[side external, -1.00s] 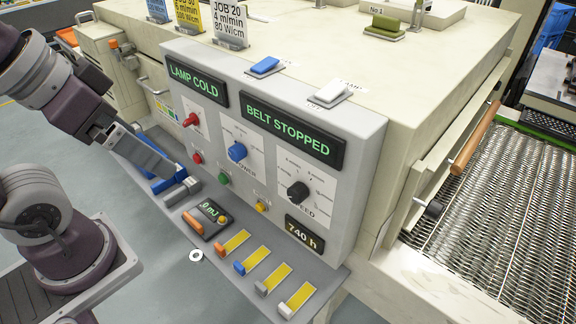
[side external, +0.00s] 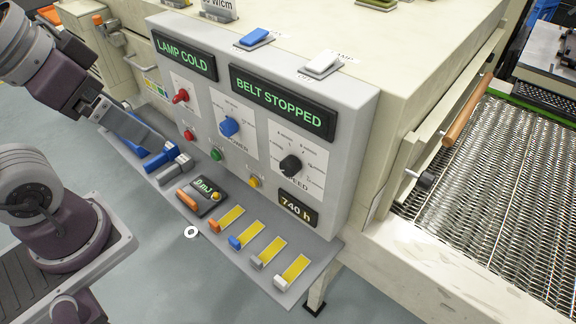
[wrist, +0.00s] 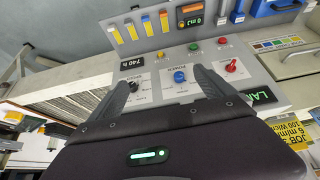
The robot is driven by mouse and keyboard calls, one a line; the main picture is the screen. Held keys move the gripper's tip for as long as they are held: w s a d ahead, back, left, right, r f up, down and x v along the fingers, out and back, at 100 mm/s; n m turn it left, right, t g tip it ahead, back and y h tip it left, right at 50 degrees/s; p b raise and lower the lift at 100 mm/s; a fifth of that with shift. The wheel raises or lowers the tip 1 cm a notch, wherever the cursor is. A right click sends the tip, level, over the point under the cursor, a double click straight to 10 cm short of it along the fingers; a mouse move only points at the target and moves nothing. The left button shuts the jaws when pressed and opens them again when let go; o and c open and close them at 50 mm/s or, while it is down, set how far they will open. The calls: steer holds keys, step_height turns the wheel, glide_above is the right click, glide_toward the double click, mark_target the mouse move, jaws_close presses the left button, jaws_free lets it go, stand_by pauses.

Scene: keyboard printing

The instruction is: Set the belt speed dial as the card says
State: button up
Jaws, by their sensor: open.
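The black speed dial (side external: 291,166) sits on a white scale at the right of the control panel, under the green BELT STOPPED display (side external: 283,103). Its exact setting is too small to read. In the wrist view the dial (wrist: 134,86) is partly behind the left finger. My gripper (wrist: 164,77) is open and empty in front of the panel, with the blue power dial (wrist: 179,77) between its fingers in the picture.
A red knob (side external: 181,96) and the LAMP COLD display (side external: 184,54) are at the panel's left. Blue (side external: 256,37) and white (side external: 322,65) rockers are on top. A shelf below holds several coloured sliders (side external: 236,241). The mesh belt (side external: 490,190) is at right.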

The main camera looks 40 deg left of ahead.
steer(key=shift+g+y, duration=0.4)
steer(key=shift+y, duration=0.4)
steer(key=w, duration=0.1)
steer(key=w+a+f, duration=0.1)
steer(key=w, duration=0.1)
steer(key=w+f, duration=0.1)
steer(key=shift+w+a+f, duration=0.15)
steer(key=shift+a+f, duration=0.05)
steer(key=shift+a, duration=0.1)
steer(key=c, duration=0.7)
steer(key=shift+y, duration=0.3)
steer(key=w+f, duration=0.1)
steer(key=w, duration=0.1)
steer(key=w+f, duration=0.2)
steer(key=shift+w, duration=0.1)
steer(key=n+t+h, duration=0.3)
steer(key=n+h, duration=0.3)
steer(key=h, duration=1.5)
glide_toward(281, 169)
steer(key=f+x, duration=0.1)
steer(key=x, duration=0.3)
steer(key=shift+h, duration=0.4)
steer(key=x, duration=0.7)
steer(key=shift+r, duration=0.35)
steer(key=shift+w+d+r, duration=0.1)
steer(key=shift+w+d, duration=0.05)
steer(key=shift+d, duration=0.1)
steer(key=shift+c, duration=0.5)
